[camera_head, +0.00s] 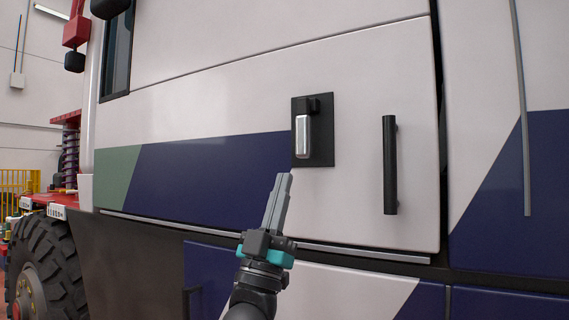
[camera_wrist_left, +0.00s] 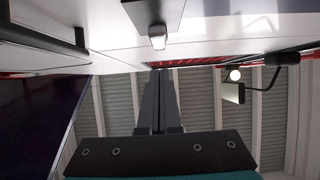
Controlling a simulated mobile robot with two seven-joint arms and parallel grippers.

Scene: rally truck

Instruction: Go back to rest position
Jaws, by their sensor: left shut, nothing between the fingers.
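My left gripper (camera_head: 285,182) points up in front of the truck's side door (camera_head: 350,200) in the head view. Its grey fingers are together with nothing between them. The fingertips are just below the black latch plate (camera_head: 325,150) with its silver lever (camera_head: 302,135); I cannot tell how far they stand off the door. In the left wrist view the closed fingers (camera_wrist_left: 159,78) reach up toward the silver lever (camera_wrist_left: 157,38). The black vertical door handle (camera_head: 390,165) is to the right of the gripper. My right gripper is not in view.
The truck's white and blue side fills most of the head view. A large tire (camera_head: 45,265) is at the lower left, with a yellow railing (camera_head: 18,185) behind it. The wrist view also shows a mirror arm (camera_wrist_left: 272,75) and the hall ceiling.

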